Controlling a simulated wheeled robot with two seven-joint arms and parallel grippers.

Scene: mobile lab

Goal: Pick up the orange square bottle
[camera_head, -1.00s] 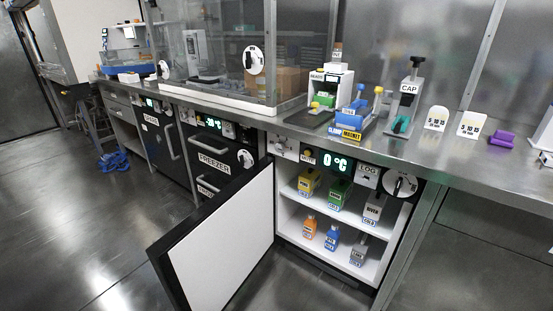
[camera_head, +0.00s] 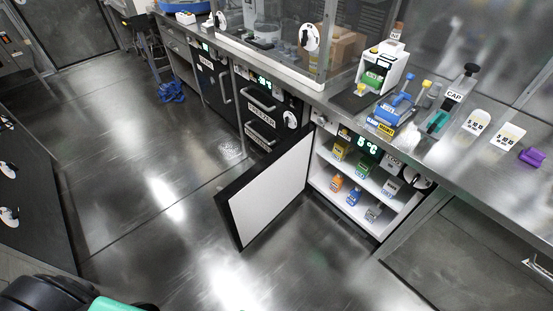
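The orange square bottle (camera_head: 336,183) stands on the lower shelf of the open fridge (camera_head: 385,226), at the left end of its row. A blue bottle (camera_head: 353,196) and a grey bottle (camera_head: 374,212) stand to its right on the same shelf. Yellow (camera_head: 341,148), green (camera_head: 365,164) and grey-white (camera_head: 391,186) bottles stand on the shelf above. The fridge door (camera_head: 268,187) is swung open to the left. Neither gripper is in view; a black and green part of my own body shows at the bottom left, far from the fridge.
The steel bench (camera_head: 440,165) runs above the fridge and holds a blue rack (camera_head: 395,108), a cap device (camera_head: 450,100) and a purple item (camera_head: 531,157). The closed freezer (camera_head: 262,110) is left of the open door. The floor (camera_head: 150,190) in front is clear.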

